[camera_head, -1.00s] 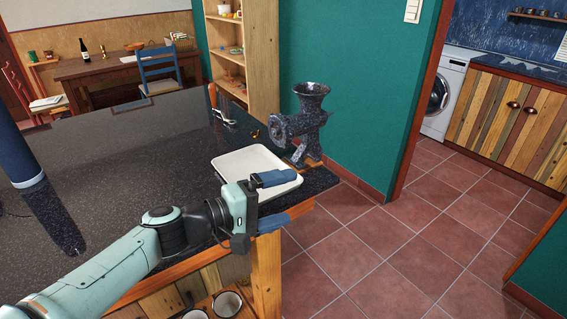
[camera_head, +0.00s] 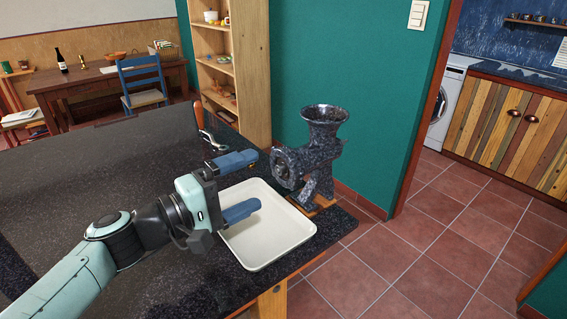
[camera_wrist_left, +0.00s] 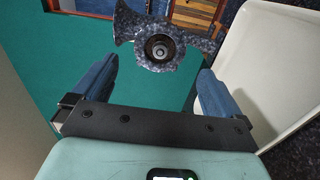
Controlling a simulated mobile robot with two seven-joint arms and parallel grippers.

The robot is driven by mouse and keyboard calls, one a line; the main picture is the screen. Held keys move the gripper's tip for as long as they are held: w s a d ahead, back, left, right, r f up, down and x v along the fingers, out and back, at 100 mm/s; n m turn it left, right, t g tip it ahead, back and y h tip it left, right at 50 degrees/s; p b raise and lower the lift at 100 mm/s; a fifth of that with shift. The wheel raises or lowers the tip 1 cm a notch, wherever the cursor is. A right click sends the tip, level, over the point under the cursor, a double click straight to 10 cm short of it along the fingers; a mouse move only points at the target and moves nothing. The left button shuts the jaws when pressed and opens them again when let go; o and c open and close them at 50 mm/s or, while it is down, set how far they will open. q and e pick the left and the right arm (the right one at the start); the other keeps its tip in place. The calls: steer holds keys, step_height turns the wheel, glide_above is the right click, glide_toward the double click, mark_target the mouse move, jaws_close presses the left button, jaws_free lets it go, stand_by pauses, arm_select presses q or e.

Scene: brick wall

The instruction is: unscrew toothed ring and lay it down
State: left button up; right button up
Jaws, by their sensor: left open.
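A dark speckled meat grinder (camera_head: 321,150) stands upright at the counter's far right corner. Its toothed ring (camera_head: 284,168) is on the round mouth facing my gripper. The wrist view shows the ring (camera_wrist_left: 161,48) head-on, with a dark centre hole, beyond the fingertips and between them. My left gripper (camera_head: 254,181) is open and empty, its two blue fingers pointing toward the ring with a gap left before it. In the wrist view the fingers (camera_wrist_left: 155,72) stand wide apart on either side. My right gripper is not in view.
A white tray (camera_head: 262,259) lies on the dark counter (camera_head: 100,185) below my left gripper and in front of the grinder. A tool with an orange handle (camera_head: 198,114) lies behind on the counter. The counter's left part is clear.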

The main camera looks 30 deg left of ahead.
mark_target(277, 171)
arm_select(q)
steer(key=shift+d, duration=0.1)
steer(key=shift+b+x, duration=0.35)
steer(key=shift+x, duration=0.75)
steer(key=shift+b+x, duration=0.4)
steer(key=shift+x, duration=2)
steer(key=shift+c, duration=0.3)
